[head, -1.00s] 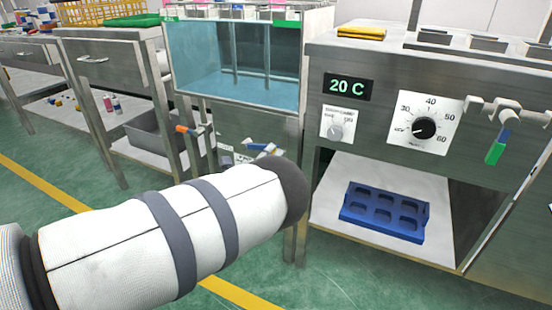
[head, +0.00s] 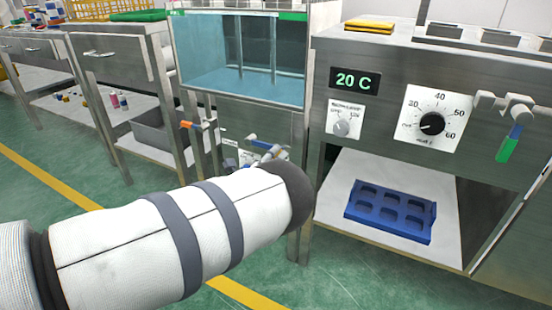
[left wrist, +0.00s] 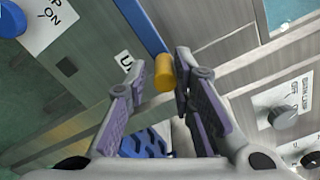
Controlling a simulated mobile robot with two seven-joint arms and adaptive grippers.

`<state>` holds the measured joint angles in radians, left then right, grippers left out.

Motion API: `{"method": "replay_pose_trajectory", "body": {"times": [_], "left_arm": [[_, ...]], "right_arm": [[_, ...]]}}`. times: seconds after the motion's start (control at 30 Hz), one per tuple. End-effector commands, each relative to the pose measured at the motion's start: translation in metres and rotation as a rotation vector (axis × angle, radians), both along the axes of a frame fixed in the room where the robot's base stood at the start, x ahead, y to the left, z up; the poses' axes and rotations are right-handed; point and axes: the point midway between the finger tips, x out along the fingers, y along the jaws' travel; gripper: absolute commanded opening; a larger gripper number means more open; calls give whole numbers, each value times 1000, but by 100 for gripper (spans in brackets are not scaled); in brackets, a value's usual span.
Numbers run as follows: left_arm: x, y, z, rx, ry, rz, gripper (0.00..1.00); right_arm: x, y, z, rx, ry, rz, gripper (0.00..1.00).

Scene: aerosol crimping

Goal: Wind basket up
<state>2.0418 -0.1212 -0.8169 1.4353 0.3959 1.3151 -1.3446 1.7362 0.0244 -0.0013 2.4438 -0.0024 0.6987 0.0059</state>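A yellow-orange grip (left wrist: 164,73) at the end of a blue bar (left wrist: 140,24) shows in the left wrist view. My left gripper (left wrist: 161,66) is open, with its fingertips on either side of this grip. The grip is close to the right-hand finger; I cannot tell whether they touch. In the head view my left forearm hides most of the left gripper (head: 268,158), in front of the panel under the water tank (head: 238,62). A blue bar (head: 264,142) shows just above it there. Two upright rods stand in the tank; I cannot make out the basket. My right gripper is out of view.
A steel cabinet on the right has a 20 C display (head: 354,81), a dial (head: 432,122) and a blue-green lever valve (head: 510,143). A blue tray (head: 390,211) lies on its shelf. An orange-ended handle (head: 192,125) sticks out left of the tank's panel.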

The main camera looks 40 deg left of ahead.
Motion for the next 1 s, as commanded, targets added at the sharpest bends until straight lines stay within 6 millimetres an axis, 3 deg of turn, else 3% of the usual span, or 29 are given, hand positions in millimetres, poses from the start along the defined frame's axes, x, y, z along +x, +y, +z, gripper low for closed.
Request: {"method": "replay_pose_trajectory", "body": {"times": [0.37, 0.8, 1.0], "left_arm": [[-4, 0, 0, 1, -1, 2, 35], [-104, -23, 0, 2, 3, 5, 35], [-119, -27, 0, 1, 1, 4, 35]], "right_arm": [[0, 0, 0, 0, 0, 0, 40], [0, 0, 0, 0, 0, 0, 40], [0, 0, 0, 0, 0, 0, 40]]}}
